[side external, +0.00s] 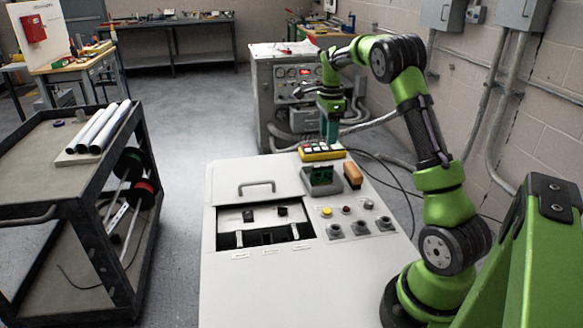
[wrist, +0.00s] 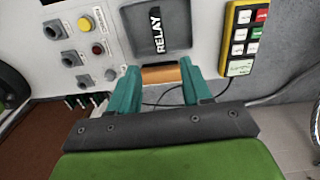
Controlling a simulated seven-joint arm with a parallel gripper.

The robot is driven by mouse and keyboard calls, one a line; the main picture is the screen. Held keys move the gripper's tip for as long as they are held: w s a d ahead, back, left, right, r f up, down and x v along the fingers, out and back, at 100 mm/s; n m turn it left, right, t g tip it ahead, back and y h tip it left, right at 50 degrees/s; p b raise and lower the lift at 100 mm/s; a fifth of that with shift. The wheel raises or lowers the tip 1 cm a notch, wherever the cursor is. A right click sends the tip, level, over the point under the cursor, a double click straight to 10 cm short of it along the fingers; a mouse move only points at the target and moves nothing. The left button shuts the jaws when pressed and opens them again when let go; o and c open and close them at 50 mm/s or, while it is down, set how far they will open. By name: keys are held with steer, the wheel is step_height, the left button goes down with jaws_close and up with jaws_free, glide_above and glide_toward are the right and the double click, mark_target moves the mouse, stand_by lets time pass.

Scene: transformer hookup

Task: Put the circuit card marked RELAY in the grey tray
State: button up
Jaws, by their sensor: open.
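My gripper (side external: 331,132) is raised above the far end of the light console, with its teal fingers pointing down. In the wrist view my gripper (wrist: 159,68) is open, with nothing held between its fingers. I cannot tell for certain whether the grey rim is the tray.
A brown block (side external: 352,175) lies beside the dark holder; it also shows between the fingertips in the wrist view (wrist: 160,75). A yellow button box (side external: 321,157) stands behind. Knobs and a yellow button (side external: 326,212) are nearer, beside an open recess (side external: 265,230).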

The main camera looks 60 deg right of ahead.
steer(key=s+a+r+n+t, duration=0.2)
steer(key=a+r+n, duration=0.35)
steer(key=a, duration=0.45)
steer(key=s+a+r+n+t, duration=0.2)
steer(key=a+r+n, duration=0.35)
steer(key=a, duration=0.55)
steer(key=s+a+f+n+t+y, duration=0.2)
steer(key=s+a+n+t, duration=0.1)
steer(key=s+a+n, duration=0.8)
steer(key=shift+s+a, duration=0.2)
steer(key=shift+a, duration=0.8)
